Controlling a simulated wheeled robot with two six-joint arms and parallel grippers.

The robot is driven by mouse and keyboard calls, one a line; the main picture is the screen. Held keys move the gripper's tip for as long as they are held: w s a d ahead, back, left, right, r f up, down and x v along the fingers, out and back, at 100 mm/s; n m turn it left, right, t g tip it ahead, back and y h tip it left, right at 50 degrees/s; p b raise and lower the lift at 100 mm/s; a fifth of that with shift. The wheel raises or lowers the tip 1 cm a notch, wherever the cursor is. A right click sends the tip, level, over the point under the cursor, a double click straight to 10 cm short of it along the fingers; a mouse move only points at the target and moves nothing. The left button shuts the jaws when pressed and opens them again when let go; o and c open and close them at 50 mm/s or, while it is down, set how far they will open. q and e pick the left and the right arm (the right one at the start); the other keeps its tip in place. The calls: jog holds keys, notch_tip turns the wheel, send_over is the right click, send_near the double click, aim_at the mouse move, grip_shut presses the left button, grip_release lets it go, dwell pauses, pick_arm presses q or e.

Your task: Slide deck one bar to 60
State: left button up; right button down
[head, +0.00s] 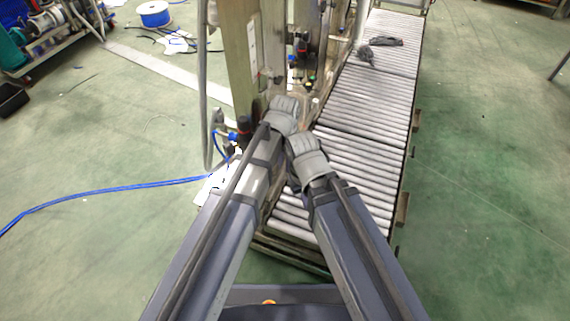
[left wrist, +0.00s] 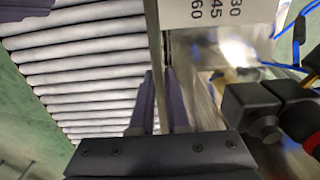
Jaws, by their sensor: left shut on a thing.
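In the left wrist view my left gripper (left wrist: 161,78) is shut on a thin metal bar (left wrist: 156,50), which runs up between its two fingers. A white scale plate (left wrist: 205,14) with the marks 30, 45 and 60 is just right of the bar. No pointer on the scale can be made out. In the head view my left wrist is at the foot of the machine frame (head: 241,55), with its fingers hidden. My right wrist is just right of it, over the rollers. The right gripper's fingers cannot be made out.
A roller conveyor (head: 362,150) runs along the machine's right side, with dark items (head: 385,42) on its far part. A black and red fitting (left wrist: 262,105) is close right of the left gripper. A blue hose (head: 120,188) lies on the floor at left.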

pick_arm(q)
jog(key=shift+a, duration=0.1)
grip_shut()
jog(key=shift+w+a, duration=0.3)
jog(key=shift+a, duration=0.3)
jog(key=o, duration=0.8)
grip_release()
jog(key=shift+o, duration=0.2)
notch_tip(320, 180, up, 7)
jog(key=p, duration=0.7)
